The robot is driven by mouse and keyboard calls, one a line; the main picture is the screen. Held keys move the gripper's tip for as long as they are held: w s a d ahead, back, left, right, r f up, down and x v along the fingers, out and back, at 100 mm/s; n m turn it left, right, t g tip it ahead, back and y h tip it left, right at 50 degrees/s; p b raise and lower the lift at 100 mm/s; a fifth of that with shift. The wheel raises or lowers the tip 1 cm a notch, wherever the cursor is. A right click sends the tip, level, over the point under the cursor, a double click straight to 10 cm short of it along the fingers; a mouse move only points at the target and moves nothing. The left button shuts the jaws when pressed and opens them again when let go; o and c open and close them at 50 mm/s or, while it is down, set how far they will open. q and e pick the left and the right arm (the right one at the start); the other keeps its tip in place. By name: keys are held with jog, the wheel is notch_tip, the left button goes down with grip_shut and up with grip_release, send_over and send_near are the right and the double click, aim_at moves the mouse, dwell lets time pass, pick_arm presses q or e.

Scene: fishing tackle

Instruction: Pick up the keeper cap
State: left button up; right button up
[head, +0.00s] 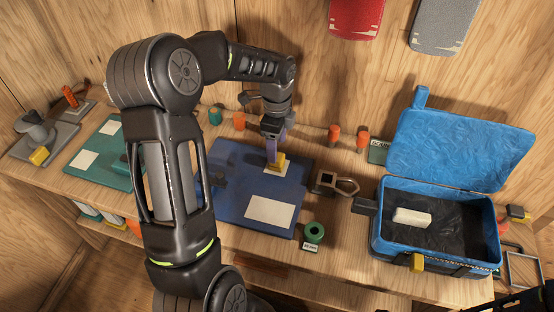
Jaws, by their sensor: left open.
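A small yellow piece (276,164), which may be the keeper cap, stands on a white patch of the blue mat (226,160). A purple upright part (273,148) rises from it towards my left gripper (271,130). My left gripper is open, pointing down just above the yellow piece, with its fingers close to the purple part. I cannot tell whether they touch it. The fingertips are small and partly hidden. My left arm covers part of the mat's left side. My right gripper is not in view.
An open blue box (492,222) with a white block (411,217) inside stands at the right. Orange pegs (334,133) stand behind. A teal mat (80,181) lies left.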

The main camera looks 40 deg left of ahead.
pick_arm(q)
jog(key=shift+f, duration=0.1)
notch_tip(320, 180, down, 5)
jog(key=shift+p, duration=0.55)
jog(key=shift+c, duration=0.5)
grip_shut()
dwell(0.4)
notch_tip(320, 180, up, 10)
jog(key=shift+r+b, duration=0.1)
jog(key=shift+b, duration=0.4)
dwell(0.5)
